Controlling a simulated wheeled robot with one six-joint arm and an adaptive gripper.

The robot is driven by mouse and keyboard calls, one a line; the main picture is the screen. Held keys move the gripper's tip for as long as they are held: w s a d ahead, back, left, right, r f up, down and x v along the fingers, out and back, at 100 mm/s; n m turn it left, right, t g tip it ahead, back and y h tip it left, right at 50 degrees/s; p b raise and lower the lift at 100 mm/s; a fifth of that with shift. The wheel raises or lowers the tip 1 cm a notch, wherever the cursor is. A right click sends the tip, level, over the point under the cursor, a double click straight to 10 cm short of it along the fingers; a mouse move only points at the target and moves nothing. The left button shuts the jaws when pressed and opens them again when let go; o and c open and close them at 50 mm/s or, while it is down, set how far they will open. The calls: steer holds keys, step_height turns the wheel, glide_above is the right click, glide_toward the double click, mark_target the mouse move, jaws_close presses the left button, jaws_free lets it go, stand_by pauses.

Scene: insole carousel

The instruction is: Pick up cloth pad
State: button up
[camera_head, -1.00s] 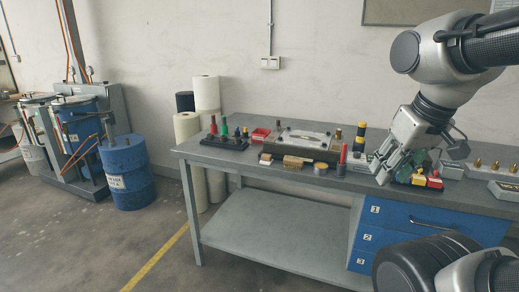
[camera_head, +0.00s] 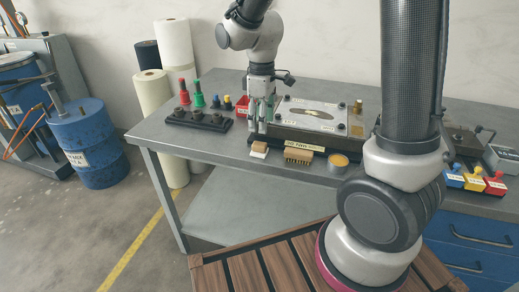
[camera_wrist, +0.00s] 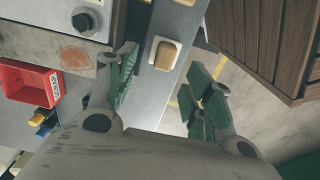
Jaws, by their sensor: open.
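The cloth pad appears to be the small tan block with a white underside (camera_head: 259,148). It lies near the table's front edge, left of a brush. In the wrist view the pad (camera_wrist: 165,53) shows as a tan block on a white base, beyond the fingertips and between their lines. My gripper (camera_head: 262,128) points down just behind and above the pad in the head view. Its green-lined fingers (camera_wrist: 163,78) are apart with nothing between them. The pad is not touched, as far as the wrist view shows.
A brush (camera_head: 298,156) and an orange tin (camera_head: 338,160) stand right of the pad. Behind is a metal plate fixture (camera_head: 310,112). The wooden slatted surface (camera_head: 270,265) is in front.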

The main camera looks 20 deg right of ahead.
mark_target(259, 143)
steer(key=f, duration=0.8)
steer(key=shift+s+a, duration=0.25)
steer(key=shift+a, duration=0.15)
steer(key=c, duration=1.1)
